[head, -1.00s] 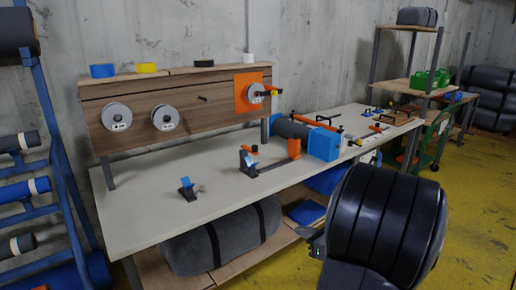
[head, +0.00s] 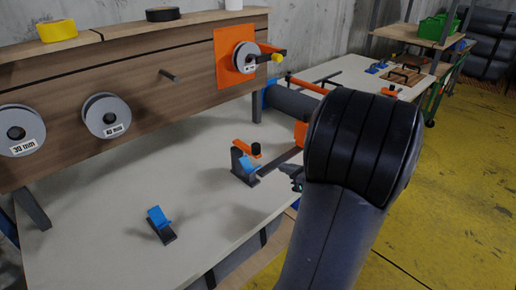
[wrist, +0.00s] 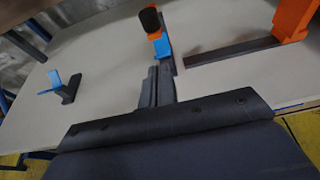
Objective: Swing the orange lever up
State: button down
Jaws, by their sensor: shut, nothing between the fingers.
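The orange lever (head: 243,146) with a black knob sits on a dark bracket with a blue part on the bench, left of my gripper in the head view. In the wrist view the lever (wrist: 156,36) shows just past the fingertips, its black knob toward the camera. My gripper (wrist: 155,72) is shut and empty, pointing at the bracket; I cannot tell whether it touches it. In the head view my gripper (head: 294,178) is partly hidden behind my arm.
A small blue-topped clamp (head: 160,224) stands on the bench (head: 110,210) to the left. Behind, a wooden panel (head: 170,85) carries tape reels and an orange plate (head: 228,70). Bare bench lies between clamp and bracket.

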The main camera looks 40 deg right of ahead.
jog(key=shift+w, duration=0.1)
dwell(0.4)
jog(key=x, duration=0.9)
jog(key=shift+w+f, duration=0.2)
jog(key=shift+w, duration=0.2)
jog(key=shift+r, duration=0.15)
